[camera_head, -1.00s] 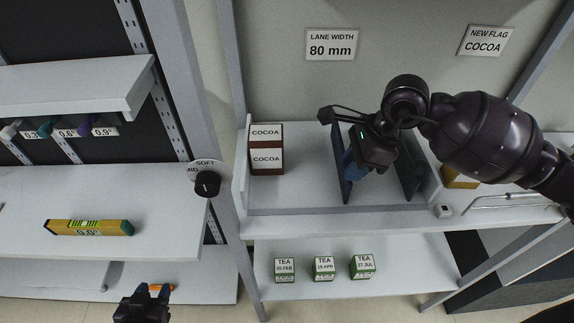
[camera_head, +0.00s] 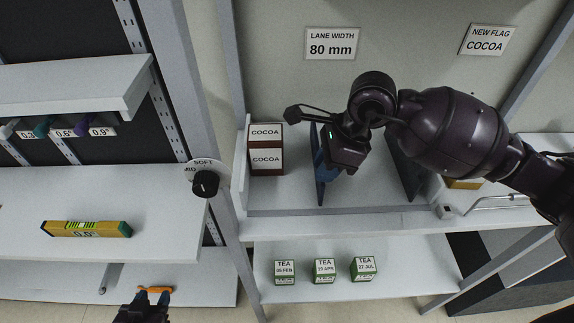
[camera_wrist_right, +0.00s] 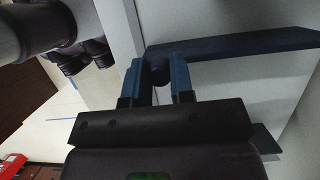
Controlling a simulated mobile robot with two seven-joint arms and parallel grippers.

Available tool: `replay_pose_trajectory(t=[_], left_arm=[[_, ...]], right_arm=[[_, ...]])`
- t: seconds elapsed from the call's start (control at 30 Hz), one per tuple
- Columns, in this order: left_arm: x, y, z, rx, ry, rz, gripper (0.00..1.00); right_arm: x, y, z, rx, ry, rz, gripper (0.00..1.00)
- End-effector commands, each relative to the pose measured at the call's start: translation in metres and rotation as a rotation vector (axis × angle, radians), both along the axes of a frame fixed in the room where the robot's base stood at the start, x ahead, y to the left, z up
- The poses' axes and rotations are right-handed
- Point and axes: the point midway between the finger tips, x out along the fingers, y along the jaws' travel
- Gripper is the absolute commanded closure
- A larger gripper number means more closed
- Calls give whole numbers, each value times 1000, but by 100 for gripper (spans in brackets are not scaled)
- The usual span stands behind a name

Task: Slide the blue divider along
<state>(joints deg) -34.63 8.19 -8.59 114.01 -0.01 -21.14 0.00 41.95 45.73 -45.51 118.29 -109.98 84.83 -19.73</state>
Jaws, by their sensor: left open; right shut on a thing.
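The blue divider (camera_head: 319,178) stands upright on the upper shelf, a short gap to the right of the brown COCOA boxes (camera_head: 266,160). My right gripper (camera_head: 328,160) reaches in from the right and is shut on the divider. In the right wrist view the gripper's blue fingers (camera_wrist_right: 157,84) close on a dark round part at the end of the divider (camera_wrist_right: 235,45). My left gripper (camera_head: 143,300) is at the bottom left of the head view, open and low, away from the shelf; its fingertips show only in part.
A second dark divider (camera_head: 405,175) stands further right. A sign (camera_head: 332,44) reads LANE WIDTH 80 mm, another (camera_head: 486,40) NEW FLAG COCOA. Several TEA boxes (camera_head: 324,271) stand on the lower shelf. A yellow level (camera_head: 87,229) and a dial (camera_head: 206,184) are at left.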

Motion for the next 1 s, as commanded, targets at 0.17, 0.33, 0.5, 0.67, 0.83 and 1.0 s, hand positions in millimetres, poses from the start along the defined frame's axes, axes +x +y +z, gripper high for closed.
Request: replay_pose_trajectory(t=[0.17, 0.33, 0.5, 0.67, 0.83, 1.0], left_arm=[[2, 0, -1, 0, -3, -2, 57], [3, -1, -2, 0, -5, -3, 57], [3, -1, -3, 0, -4, -3, 57], [3, -1, -5, 0, -2, -2, 57], [1, -1, -7, 0, 1, -2, 57], [-1, 0, -10, 0, 7, 0, 57]], right_arm=[[2, 11, 3, 5, -8, 0, 99], [3, 21, 4, 6, -8, 0, 99], [4, 30, 4, 6, -9, 0, 99], [4, 39, 4, 5, -9, -1, 99], [5, 49, 4, 6, -10, 1, 99], [6, 58, 4, 7, -10, -1, 99]])
